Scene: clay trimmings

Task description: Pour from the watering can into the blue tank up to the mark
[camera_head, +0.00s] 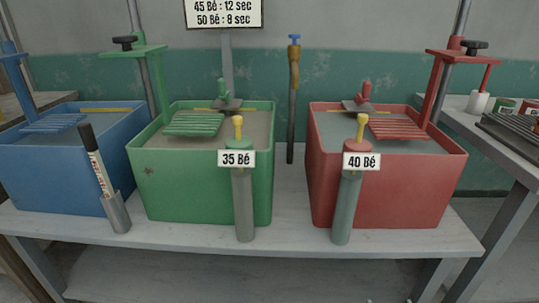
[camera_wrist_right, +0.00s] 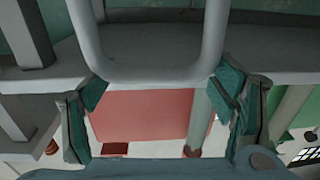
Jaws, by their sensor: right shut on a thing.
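The blue tank (camera_head: 50,178) stands at the left end of the bench in the head view, holding greyish liquid. A yellow strip (camera_head: 105,110) shows along its far inner side, just above the liquid; a blue slatted rack (camera_head: 55,123) hangs over it. My right gripper (camera_wrist_right: 160,92) shows only in the right wrist view, its teal finger pads on either side of a grey U-shaped tube (camera_wrist_right: 150,76). This looks like the watering can's handle, and the gripper is shut on it. The can's body and spout cannot be made out. My left gripper is in neither view.
A green tank (camera_head: 200,185) and a red tank (camera_head: 385,190) share the bench (camera_head: 290,232). Grey upright tubes stand at the front edge, one holding a marker (camera_head: 95,160). A side table (camera_head: 500,155) with small pots is at right.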

